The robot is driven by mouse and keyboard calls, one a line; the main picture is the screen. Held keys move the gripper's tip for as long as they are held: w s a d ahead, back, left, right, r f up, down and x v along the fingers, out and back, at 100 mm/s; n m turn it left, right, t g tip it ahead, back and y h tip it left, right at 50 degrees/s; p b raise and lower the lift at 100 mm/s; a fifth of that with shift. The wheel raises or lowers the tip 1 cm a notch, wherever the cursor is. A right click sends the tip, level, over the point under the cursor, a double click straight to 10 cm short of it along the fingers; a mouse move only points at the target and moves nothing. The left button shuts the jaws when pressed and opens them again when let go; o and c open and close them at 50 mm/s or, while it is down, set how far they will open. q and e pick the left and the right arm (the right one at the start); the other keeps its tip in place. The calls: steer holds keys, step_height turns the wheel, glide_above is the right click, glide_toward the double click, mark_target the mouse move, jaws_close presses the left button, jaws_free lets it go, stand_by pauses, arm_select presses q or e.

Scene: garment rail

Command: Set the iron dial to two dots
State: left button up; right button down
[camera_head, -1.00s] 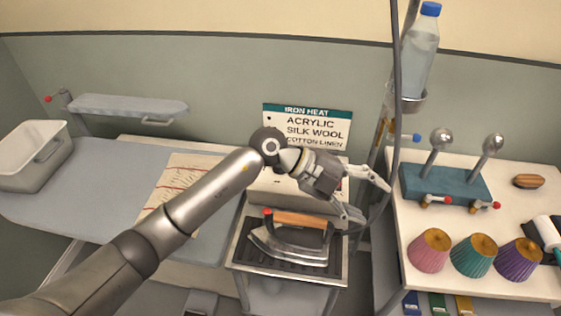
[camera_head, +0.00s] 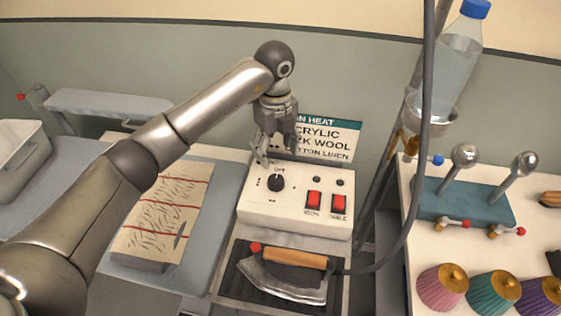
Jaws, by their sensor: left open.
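The iron dial (camera_head: 276,183) is a black knob on the sloped front of a white control box (camera_head: 245,205). A small label sits above it and tiny dark dot marks lie around it; where its pointer stands is too small to tell. My left gripper (camera_head: 277,160) hangs fingers down just above and behind the dial, open and empty, apart from the knob. The iron (camera_head: 290,283) with a wooden handle rests on a dark ribbed stand (camera_head: 242,286) in front of the box. My right gripper is not in view.
Two red switches (camera_head: 313,202) sit right of the dial. A heat sign (camera_head: 335,140) is behind the box, partly covered by my gripper. A grey hose (camera_head: 426,130) hangs at the right.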

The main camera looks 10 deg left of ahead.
mark_target(276, 179)
arm_select(q)
steer(key=shift+s+a+f+p, duration=0.1)
steer(key=shift+s+f+p, duration=0.25)
steer(key=shift+f, duration=0.3)
steer(key=shift+s+f+p, duration=0.2)
steer(key=shift+f+p, duration=0.25)
steer(key=shift+f, duration=0.15)
step_height(276, 179, down, 3)
steer(key=shift+f+p, duration=0.15)
steer(key=shift+p, duration=0.45)
steer(key=f+p, duration=0.1)
steer(key=f, duration=0.3)
steer(key=shift+w+f, duration=0.15)
steer(key=shift+w, duration=0.05)
steer(key=shift+c, duration=1.6)
steer(key=c, duration=0.5)
steer(key=shift+c, duration=1.2)
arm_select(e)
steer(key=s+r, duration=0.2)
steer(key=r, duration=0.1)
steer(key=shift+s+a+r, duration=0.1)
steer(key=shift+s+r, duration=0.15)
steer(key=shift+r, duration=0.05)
